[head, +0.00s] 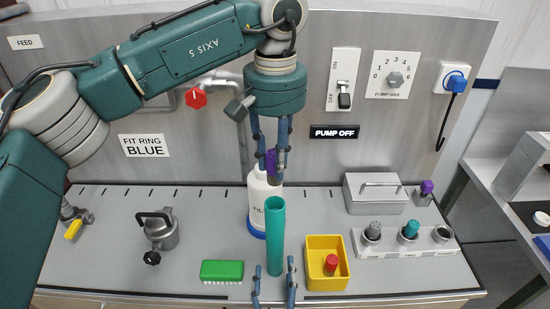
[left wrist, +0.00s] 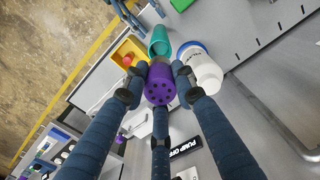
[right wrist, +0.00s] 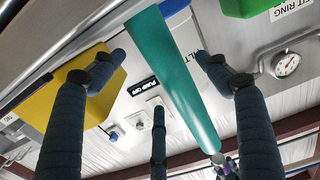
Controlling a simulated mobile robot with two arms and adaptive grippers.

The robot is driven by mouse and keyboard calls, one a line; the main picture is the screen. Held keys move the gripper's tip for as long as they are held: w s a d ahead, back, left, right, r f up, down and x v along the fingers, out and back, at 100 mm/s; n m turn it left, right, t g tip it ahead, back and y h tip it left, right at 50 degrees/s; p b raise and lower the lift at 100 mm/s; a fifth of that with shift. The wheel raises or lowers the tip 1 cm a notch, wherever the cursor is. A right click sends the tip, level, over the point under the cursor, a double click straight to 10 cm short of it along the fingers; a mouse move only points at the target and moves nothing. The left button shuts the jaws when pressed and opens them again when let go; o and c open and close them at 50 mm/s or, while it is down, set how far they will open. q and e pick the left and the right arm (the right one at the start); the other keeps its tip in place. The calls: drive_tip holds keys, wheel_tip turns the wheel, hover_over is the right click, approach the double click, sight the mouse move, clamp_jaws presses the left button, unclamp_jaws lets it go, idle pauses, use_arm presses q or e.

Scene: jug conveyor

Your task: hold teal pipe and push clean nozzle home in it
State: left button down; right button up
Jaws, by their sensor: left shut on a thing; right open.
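The teal pipe (head: 275,240) stands upright on the bench in front of a white jug. It also shows in the left wrist view (left wrist: 160,42) and the right wrist view (right wrist: 175,75). My left gripper (head: 271,168) is shut on a purple nozzle (head: 271,160), above and behind the pipe's top. The nozzle's holed face (left wrist: 160,86) shows in the left wrist view, with fingers around it. The nozzle is apart from the pipe. My right gripper (head: 274,270) is open low at the front, its fingers spread either side of the pipe. I cannot tell whether they touch it.
The white jug (head: 258,195) stands close behind the pipe. A yellow bin (head: 313,280) with a red piece is just right, and a green brush (head: 222,270) is left. A rack (head: 392,243) holds grey and teal nozzles. Another purple piece (head: 427,188) sits behind it.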

sight(279, 264)
drive_tip(key=shift+w, duration=2.7)
drive_tip(key=shift+c, duration=0.5)
clamp_jaws()
drive_tip(key=shift+o, duration=0.5)
unclamp_jaws()
clamp_jaws()
drive_tip(key=shift+s+f, duration=0.1)
